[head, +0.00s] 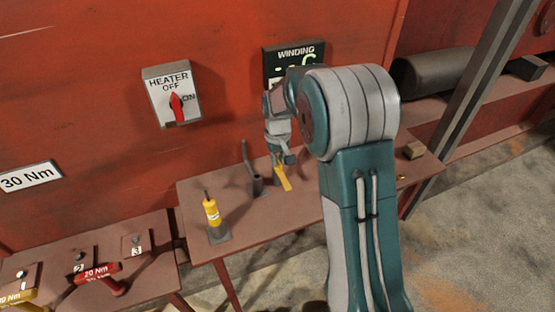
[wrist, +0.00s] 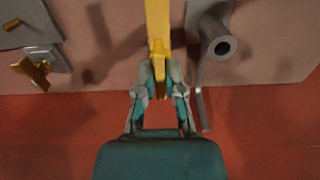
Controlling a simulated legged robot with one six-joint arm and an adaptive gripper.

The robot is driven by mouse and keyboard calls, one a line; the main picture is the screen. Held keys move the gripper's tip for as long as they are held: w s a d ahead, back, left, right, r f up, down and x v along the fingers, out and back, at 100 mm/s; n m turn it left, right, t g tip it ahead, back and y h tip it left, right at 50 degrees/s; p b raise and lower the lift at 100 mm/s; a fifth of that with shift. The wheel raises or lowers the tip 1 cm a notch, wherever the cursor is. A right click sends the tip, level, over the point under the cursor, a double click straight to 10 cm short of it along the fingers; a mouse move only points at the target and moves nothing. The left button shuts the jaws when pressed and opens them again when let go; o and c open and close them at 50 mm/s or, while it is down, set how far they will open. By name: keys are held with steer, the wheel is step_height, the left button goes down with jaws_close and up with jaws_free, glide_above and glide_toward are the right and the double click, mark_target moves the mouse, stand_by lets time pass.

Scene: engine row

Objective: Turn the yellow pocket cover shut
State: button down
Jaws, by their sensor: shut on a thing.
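My gripper (head: 283,160) is low over the brown table, beside the wall. It is shut on a long yellow bar (head: 285,180). In the wrist view my gripper's fingers (wrist: 158,92) close around the near end of this yellow bar (wrist: 157,25), which runs up out of the picture. The bar looks like the yellow pocket cover or its lever; I cannot tell which. The pocket itself is not clearly visible. A grey tube stand (head: 257,183) is close beside the bar, and its round open end (wrist: 221,46) shows in the wrist view, apart from my fingers.
A yellow bottle-shaped tool (head: 212,212) stands left on the table. A grey block (wrist: 30,25) and a small yellow-brass piece (wrist: 37,74) lie left in the wrist view. The heater switch (head: 173,97) is on the red wall. My arm partly hides the WINDING panel (head: 296,53).

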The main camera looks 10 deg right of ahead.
steer(key=shift+m, duration=0.3)
steer(key=m, duration=0.3)
steer(key=shift+m, duration=0.3)
steer(key=m, duration=0.4)
steer(key=shift+f+m, duration=0.1)
steer(key=shift+m, duration=0.2)
steer(key=m, duration=0.9)
steer(key=c, duration=0.7)
jaws_free()
steer(key=shift+c, duration=0.2)
steer(key=shift+a, duration=0.15)
